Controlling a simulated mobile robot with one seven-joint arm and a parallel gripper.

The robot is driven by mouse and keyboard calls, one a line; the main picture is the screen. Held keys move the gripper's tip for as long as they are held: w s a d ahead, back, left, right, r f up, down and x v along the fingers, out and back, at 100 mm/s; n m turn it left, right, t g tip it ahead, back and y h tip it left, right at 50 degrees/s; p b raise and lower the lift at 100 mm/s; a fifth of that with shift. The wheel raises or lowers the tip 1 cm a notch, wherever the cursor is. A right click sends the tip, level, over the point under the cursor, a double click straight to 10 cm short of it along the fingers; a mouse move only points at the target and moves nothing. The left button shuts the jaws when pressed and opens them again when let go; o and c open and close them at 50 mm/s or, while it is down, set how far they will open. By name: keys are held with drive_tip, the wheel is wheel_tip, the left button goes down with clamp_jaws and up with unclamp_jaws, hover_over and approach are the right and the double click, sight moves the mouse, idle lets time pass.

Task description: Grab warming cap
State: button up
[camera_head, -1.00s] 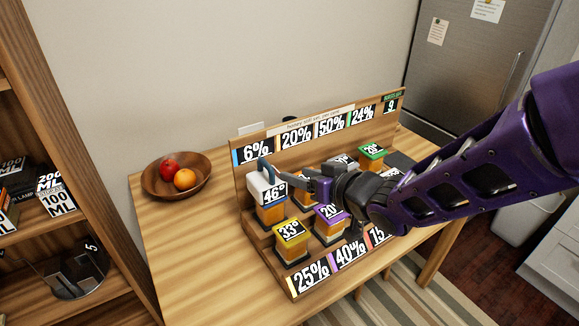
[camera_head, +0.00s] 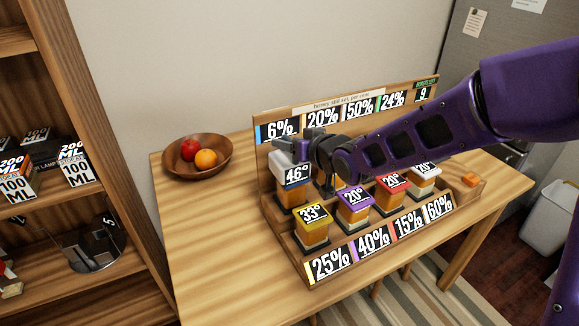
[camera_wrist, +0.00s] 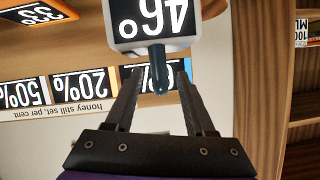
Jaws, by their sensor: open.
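The warming cap, a white cap with a black 46° label (camera_head: 297,174), sits on an amber jar (camera_head: 292,197) at the left end of the stepped wooden rack. In the wrist view the cap (camera_wrist: 126,29) is at the top, and its dark blue-grey handle (camera_wrist: 158,72) points toward me. My gripper (camera_wrist: 160,76) is open, with one finger on each side of the handle and gaps visible. In the head view my gripper (camera_head: 291,145) is at the top of the cap and hides most of the handle.
Jars with yellow 33° (camera_head: 312,214), purple 20° (camera_head: 354,196) and red 20° (camera_head: 392,182) caps stand close by on the rack. The rack's back board (camera_head: 357,102) is right behind. A fruit bowl (camera_head: 174,173) is at left; the table's left front is clear.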

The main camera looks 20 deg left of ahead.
clamp_jaws()
drive_tip(key=shift+r, duration=0.1)
idle(1.3)
